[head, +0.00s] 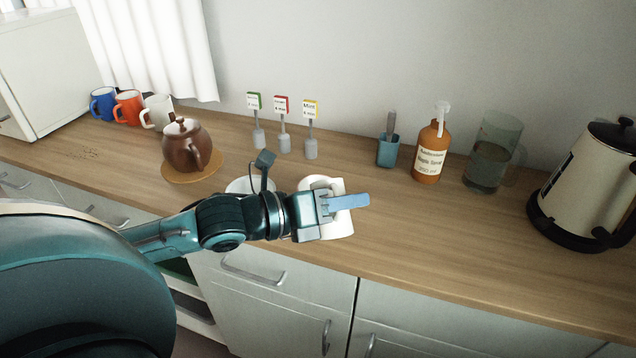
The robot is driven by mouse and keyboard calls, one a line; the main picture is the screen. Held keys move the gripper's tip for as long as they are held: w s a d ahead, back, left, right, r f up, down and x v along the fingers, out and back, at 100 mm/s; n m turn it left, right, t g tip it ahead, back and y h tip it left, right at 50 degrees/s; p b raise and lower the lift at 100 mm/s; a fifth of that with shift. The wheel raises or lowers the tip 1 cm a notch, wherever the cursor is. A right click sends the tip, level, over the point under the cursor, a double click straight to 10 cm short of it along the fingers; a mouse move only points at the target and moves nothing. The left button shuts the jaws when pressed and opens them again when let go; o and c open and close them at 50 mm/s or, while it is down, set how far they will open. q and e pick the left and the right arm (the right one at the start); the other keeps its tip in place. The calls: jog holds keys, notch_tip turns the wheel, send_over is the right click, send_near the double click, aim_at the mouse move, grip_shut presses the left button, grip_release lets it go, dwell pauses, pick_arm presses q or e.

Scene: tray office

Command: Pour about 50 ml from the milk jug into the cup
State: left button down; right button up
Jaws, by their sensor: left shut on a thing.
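My left gripper (346,202) reaches in from the left over the front part of the counter. It is shut on a white vessel, which I take to be the milk jug (340,226). The gripper hides much of the jug, and I cannot tell how far it is tilted or what is inside. A second white vessel, likely the cup (240,186), stands just left of the jug. My forearm covers most of it, and only its upper rim shows. My right gripper is not in view.
A brown teapot (186,148) sits on a round wooden mat (192,179). Behind stand tea signs (283,106), a blue pot (387,152), an orange syrup bottle (430,155), a glass pitcher (492,155) and a kettle (585,190). Counter right of the jug is clear.

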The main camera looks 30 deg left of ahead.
pick_arm(q)
jog(key=shift+w+a+r+n+p, duration=0.15)
jog(key=shift+r+n+p, duration=0.15)
jog(key=shift+r+p, duration=0.1)
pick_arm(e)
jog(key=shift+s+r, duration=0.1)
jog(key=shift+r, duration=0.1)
pick_arm(q)
jog(key=shift+w+a+r+n+p, duration=0.15)
jog(key=shift+r+n+p, duration=0.15)
jog(key=shift+n+p, duration=0.2)
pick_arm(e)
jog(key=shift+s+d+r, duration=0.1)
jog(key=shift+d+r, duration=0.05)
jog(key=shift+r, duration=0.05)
pick_arm(q)
jog(key=shift+w+a+n, duration=0.1)
jog(key=shift+a+n, duration=0.05)
jog(key=shift+n, duration=0.15)
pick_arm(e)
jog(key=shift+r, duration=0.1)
pick_arm(q)
jog(key=shift+w+a+f+n+g, duration=0.15)
jog(key=shift+w+a+n+g, duration=0.1)
jog(key=shift+n+g, duration=0.2)
dwell(1.1)
